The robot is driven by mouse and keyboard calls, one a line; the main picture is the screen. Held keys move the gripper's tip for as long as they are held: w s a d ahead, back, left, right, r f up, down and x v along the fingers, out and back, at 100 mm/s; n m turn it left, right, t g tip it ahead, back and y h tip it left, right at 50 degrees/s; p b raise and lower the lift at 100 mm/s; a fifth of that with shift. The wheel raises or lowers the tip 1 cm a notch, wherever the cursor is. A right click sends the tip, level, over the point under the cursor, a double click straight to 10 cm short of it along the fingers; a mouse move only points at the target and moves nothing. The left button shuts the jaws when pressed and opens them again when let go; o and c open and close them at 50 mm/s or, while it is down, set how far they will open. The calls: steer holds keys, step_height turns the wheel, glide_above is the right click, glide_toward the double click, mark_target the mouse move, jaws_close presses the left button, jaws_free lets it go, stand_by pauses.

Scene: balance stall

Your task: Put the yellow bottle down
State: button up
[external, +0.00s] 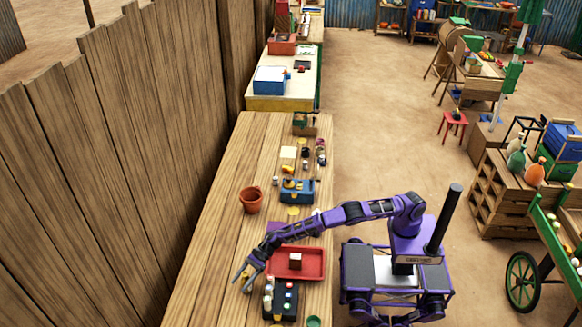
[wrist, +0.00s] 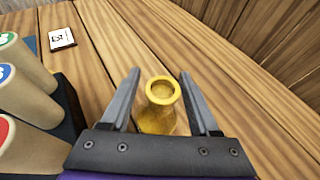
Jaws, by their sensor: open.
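The yellow bottle (wrist: 158,118) stands upright on the wooden table (wrist: 215,50), its round open mouth facing up. In the wrist view it sits between the two fingers of my gripper (wrist: 160,88), with a visible gap on each side. My gripper is open and does not hold it. In the external view my gripper (external: 243,274) is low over the table, left of the red tray (external: 310,276), with the yellow bottle (external: 247,287) small beside the fingers. The bottle's base is partly hidden by my gripper in the wrist view.
A dark rack (external: 285,303) of pale cylinders with coloured tops stands close beside my gripper; the cylinders (wrist: 35,95) fill the left of the wrist view. A small white card (wrist: 62,39) lies beyond. A clay pot (external: 251,200) stands farther back. Bare table lies to the left.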

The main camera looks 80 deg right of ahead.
steer(key=shift+r, duration=0.2)
steer(key=v, duration=1.2)
steer(key=shift+f, duration=0.1)
